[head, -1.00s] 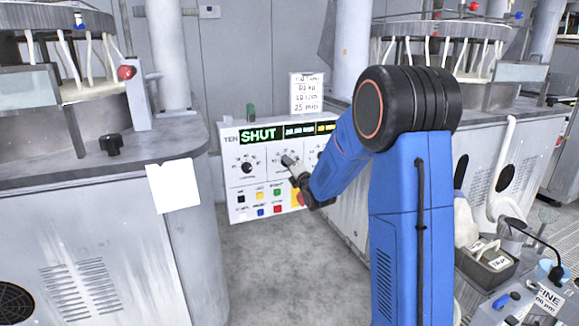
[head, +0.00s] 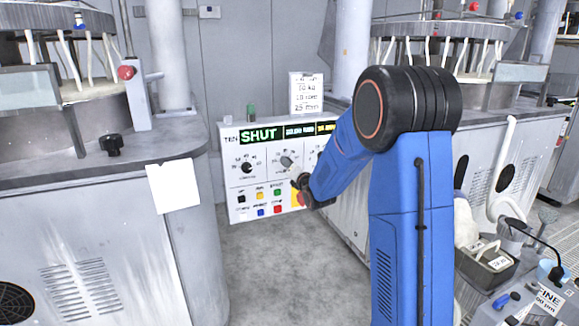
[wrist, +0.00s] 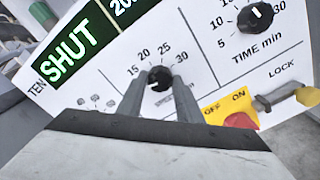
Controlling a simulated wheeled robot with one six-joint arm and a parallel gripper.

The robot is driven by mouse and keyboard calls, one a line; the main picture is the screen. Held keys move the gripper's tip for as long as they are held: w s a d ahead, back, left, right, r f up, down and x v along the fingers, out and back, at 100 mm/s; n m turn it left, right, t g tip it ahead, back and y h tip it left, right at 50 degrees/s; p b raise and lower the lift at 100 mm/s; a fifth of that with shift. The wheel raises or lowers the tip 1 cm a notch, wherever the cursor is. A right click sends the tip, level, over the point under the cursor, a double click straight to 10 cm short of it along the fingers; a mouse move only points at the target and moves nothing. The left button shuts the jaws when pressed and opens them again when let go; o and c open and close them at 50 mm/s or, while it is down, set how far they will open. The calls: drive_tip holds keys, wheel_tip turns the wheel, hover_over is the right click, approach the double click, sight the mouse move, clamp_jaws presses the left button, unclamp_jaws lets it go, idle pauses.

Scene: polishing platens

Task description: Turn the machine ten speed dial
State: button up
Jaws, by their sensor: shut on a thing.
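The machine ten panel (head: 232,205) is white, marked TEN, with a green SHUT display, which also shows in the wrist view (wrist: 70,55). The black speed dial (wrist: 160,76) sits mid-panel, with 15, 20, 25 and 30 around it. My gripper (wrist: 160,84) is shut on this dial, one finger on each side. In the head view my gripper (head: 289,164) covers most of the dial. A small pale mark shows low on the dial, but I cannot tell the exact setting.
The time dial (wrist: 254,17) is up and right of the speed dial. A red knob (wrist: 240,121) on a yellow OFF/ON plate is close to my right finger. Another dial (head: 247,168) and coloured buttons (head: 260,195) are on the panel's left. A target card (head: 306,93) stands on top.

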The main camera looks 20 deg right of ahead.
drive_tip(key=shift+f, duration=0.1)
drive_tip(key=o, duration=1)
drive_tip(key=shift+o, duration=0.2)
drive_tip(key=shift+s, duration=0.1)
drive_tip(key=s, duration=1.7)
drive_tip(key=shift+s, duration=0.15)
